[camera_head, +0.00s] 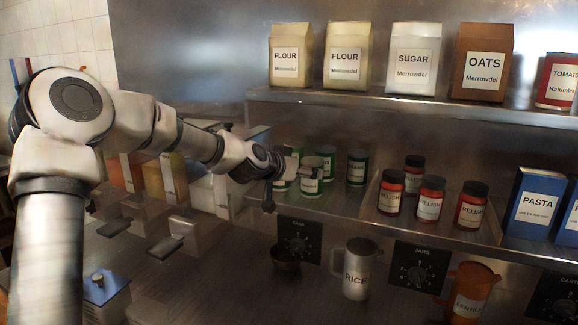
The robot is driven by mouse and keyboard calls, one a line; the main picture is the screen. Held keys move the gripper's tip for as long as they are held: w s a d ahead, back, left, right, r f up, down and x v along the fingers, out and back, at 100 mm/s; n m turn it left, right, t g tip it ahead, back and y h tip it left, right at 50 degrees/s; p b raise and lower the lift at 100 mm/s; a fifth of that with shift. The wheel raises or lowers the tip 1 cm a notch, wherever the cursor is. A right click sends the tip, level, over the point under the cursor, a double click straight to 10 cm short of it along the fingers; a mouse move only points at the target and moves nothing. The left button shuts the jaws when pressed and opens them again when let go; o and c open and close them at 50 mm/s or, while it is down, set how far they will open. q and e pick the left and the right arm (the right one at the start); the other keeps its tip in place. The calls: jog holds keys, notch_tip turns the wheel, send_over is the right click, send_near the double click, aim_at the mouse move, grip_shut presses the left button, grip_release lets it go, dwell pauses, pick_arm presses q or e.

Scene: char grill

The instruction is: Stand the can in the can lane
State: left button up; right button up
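Several green cans with pale labels stand on the lower shelf at its left end, above a dial plate whose small label I read as cans. One can (357,167) stands at the right of this group. Another can (310,180) is at the front, close to the shelf edge and just right of my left gripper (285,182). My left arm reaches in from the left, and its gripper covers part of the cans behind it. I cannot tell whether its fingers touch or hold the front can. My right gripper is out of view.
Relish jars (429,199) stand right of the cans, then blue pasta boxes (532,205). The upper shelf (380,101) holds flour, sugar and oats above. A rice pitcher (356,272) and a small dark bowl (286,258) are below. Grey bins with handles (165,247) lie under my arm.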

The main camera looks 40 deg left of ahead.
pick_arm(q)
jog(key=p+v, duration=0.3)
jog(key=v, duration=0.4)
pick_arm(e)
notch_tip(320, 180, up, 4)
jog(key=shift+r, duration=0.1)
pick_arm(q)
jog(key=shift+w+r, duration=0.1)
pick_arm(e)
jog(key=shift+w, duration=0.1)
